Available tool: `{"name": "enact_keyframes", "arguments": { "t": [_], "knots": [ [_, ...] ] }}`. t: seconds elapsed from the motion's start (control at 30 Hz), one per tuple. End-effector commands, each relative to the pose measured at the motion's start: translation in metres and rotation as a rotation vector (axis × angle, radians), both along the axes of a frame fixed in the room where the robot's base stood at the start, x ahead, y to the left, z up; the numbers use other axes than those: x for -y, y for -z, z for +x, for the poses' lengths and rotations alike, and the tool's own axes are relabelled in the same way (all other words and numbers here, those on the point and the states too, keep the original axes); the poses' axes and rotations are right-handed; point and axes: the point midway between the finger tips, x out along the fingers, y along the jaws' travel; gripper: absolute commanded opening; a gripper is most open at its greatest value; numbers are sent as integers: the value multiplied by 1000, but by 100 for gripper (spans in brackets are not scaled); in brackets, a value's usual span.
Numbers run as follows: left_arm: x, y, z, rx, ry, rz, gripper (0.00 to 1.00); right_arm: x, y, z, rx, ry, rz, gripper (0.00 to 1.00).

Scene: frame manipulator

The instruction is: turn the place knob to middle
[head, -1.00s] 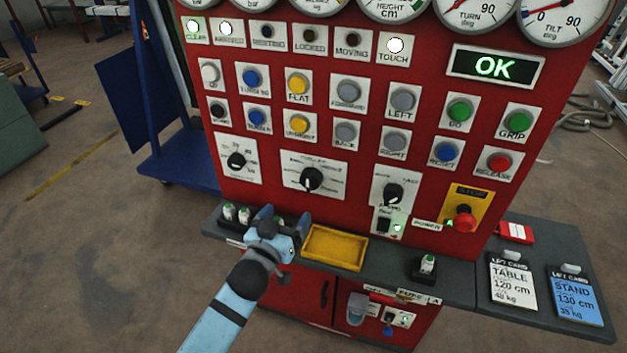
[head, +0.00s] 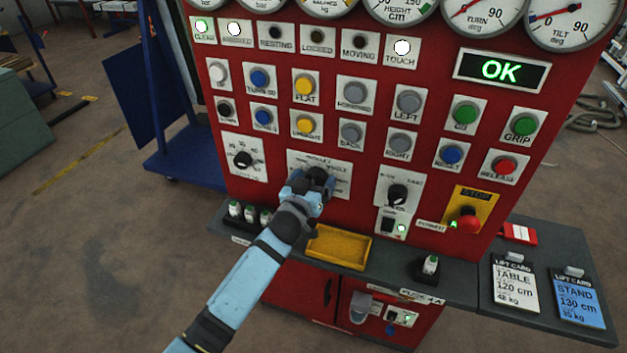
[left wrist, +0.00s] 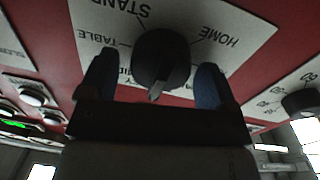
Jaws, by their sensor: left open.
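The place knob (head: 318,174) is a black round knob on a white label plate (head: 341,170) in the middle of the red panel. In the left wrist view the knob (left wrist: 160,58) sits between my fingers, with labels reading STAND, TABLE and HOME around it. Another label is partly hidden by the knob and left finger. A pale mark shows on the knob's edge toward the camera. My left gripper (head: 311,187) is open, one finger on each side of the knob; whether they touch it I cannot tell. My right gripper is not in view.
A smaller dial (head: 243,160) is to the left and another black knob (head: 397,194) to the right. A red stop button (head: 467,220) stands out further right. Below, the grey shelf holds a yellow tray (head: 338,247), small bottles and lift cards (head: 515,282).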

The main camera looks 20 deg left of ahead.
Motion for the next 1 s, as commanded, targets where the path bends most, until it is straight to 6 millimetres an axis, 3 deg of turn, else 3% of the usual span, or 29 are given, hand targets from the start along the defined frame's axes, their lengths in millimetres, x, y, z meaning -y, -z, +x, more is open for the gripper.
{"name": "enact_keyframes", "arguments": {
  "t": [0.07, 0.3, 0.67, 1.0],
  "knots": [
    [0, 0, 0, 0, 0, 0, 83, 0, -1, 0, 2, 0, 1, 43],
    [0, 0, 0, 0, 0, 0, 34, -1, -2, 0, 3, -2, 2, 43],
    [0, -1, 0, 3, 0, 54, 34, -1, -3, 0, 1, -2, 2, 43],
    [2, -3, 0, 13, 0, 293, 34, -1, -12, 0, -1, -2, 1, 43]
  ]
}}
